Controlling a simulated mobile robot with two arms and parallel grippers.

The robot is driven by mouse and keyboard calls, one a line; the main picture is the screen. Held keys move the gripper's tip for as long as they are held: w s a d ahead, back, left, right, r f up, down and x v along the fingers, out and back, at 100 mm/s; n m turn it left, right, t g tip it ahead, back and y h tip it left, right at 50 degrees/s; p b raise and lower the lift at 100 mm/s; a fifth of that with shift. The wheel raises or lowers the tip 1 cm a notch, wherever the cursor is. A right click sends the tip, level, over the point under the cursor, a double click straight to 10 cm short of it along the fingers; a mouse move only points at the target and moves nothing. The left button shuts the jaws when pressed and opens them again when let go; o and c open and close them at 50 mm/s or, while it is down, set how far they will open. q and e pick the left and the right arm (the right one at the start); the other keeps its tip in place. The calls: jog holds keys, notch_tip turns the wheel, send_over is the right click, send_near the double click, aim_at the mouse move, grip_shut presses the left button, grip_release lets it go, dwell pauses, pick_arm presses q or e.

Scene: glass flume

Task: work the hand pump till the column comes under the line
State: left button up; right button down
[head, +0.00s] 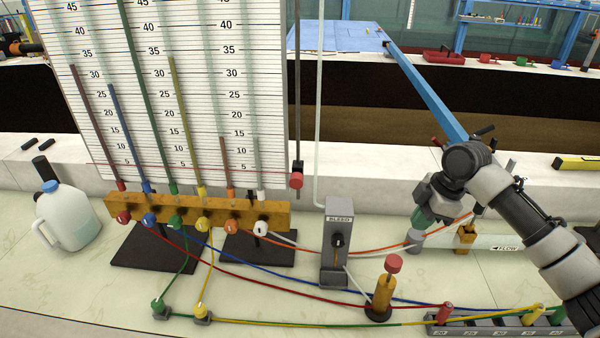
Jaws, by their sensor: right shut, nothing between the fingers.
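The hand pump appears to be the orange cylinder with a red knob (385,287) on a dark round foot, front centre. My right gripper (416,238) is shut and empty, behind the pump and to its right, apart from it. The scale board (200,85) carries coloured columns. The green column (150,100) rises past 45, yellow (185,120) to about 35, dark red and blue to lower marks, and orange (226,160) is short. A thin red line (240,168) crosses near 5, level with a red slider (297,181). My left gripper is not in view.
A grey BLEED block (338,245) stands left of the pump. Coloured hoses cross the bench. A numbered rack (480,328) is at front right, and a jug (66,218) at left. A FLOW plate (490,243) lies behind my right arm.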

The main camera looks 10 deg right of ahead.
aim_at(394, 260)
pick_arm(q)
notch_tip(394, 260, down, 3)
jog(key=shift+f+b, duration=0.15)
jog(key=shift+b, duration=0.85)
pick_arm(e)
jog(key=v, duration=0.2)
jog(key=shift+s+a+r, duration=0.15)
jog(key=shift+a+r, duration=0.05)
jog(key=shift+r, duration=0.25)
jog(key=shift+f, duration=0.15)
jog(key=p+x, duration=0.1)
jog(key=x, duration=0.3)
jog(key=p+x, duration=0.1)
jog(key=x, duration=0.3)
jog(key=p+x, duration=0.1)
jog(key=x, duration=0.3)
jog(key=shift+d+f+p, duration=0.3)
jog(key=shift+p, duration=0.1)
jog(key=shift+f, duration=0.65)
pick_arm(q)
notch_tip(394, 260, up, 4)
